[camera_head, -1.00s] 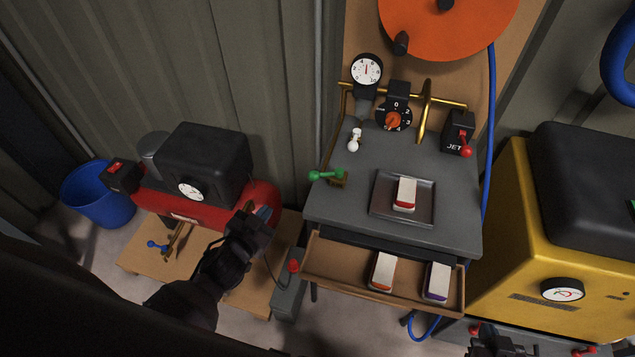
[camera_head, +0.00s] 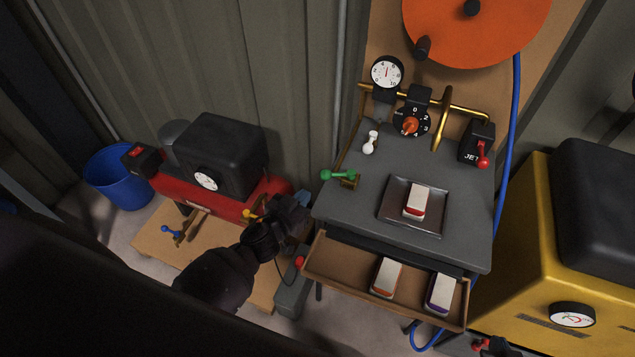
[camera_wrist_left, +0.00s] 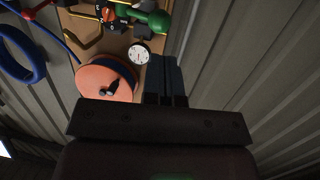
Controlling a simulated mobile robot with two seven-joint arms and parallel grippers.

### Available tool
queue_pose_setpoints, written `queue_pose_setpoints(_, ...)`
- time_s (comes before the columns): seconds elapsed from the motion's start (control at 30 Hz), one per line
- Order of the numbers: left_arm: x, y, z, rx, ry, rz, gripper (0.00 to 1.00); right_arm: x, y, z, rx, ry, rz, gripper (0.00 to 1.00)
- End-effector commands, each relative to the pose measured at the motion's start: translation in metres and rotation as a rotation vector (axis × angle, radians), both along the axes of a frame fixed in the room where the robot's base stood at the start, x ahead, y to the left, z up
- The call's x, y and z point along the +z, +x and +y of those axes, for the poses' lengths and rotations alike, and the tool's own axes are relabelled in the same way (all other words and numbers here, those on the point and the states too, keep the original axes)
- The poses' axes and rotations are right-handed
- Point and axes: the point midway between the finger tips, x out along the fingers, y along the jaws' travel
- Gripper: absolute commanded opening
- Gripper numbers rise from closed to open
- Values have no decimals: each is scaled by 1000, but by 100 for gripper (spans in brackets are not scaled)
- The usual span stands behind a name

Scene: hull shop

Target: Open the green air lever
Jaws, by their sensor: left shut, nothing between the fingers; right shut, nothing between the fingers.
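The green air lever (camera_head: 338,176) sits on a brass fitting at the left edge of the grey bench. Its rounded green end also shows in the left wrist view (camera_wrist_left: 155,19), beyond the fingers. My left gripper (camera_head: 298,207) is shut and empty, left of the lever and a little nearer to me, with a visible gap between them. In the left wrist view its fingers (camera_wrist_left: 165,78) are together.
A white lever (camera_head: 370,143), a gauge (camera_head: 387,72) and a selector dial (camera_head: 409,122) stand behind the lever. A tray (camera_head: 428,226) holds a block. The open drawer (camera_head: 336,273) juts out below. The red compressor (camera_head: 222,203) is at left, the yellow machine (camera_head: 537,262) at right.

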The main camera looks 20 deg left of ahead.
Motion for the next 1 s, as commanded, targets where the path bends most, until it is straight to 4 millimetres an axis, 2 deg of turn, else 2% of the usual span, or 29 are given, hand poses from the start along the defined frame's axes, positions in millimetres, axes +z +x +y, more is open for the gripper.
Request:
queue_pose_setpoints(0.2, -7, 37, -8, 0, 0, -1, 0, -4, 0, -1, 0, -2, 0, 0)
queue_pose_setpoints(0.4, -12, 60, -13, 0, 0, -1, 0, -6, 1, -1, 1, -4, -2, 0)
queue_pose_setpoints(0.6, -14, 68, -15, 0, 0, 0, 0, -5, 2, -2, 4, -5, -6, 0)
queue_pose_setpoints(1.0, -14, 70, -13, -2, 1, 0, 0, -2, 6, -1, 6, -6, -14, 0)
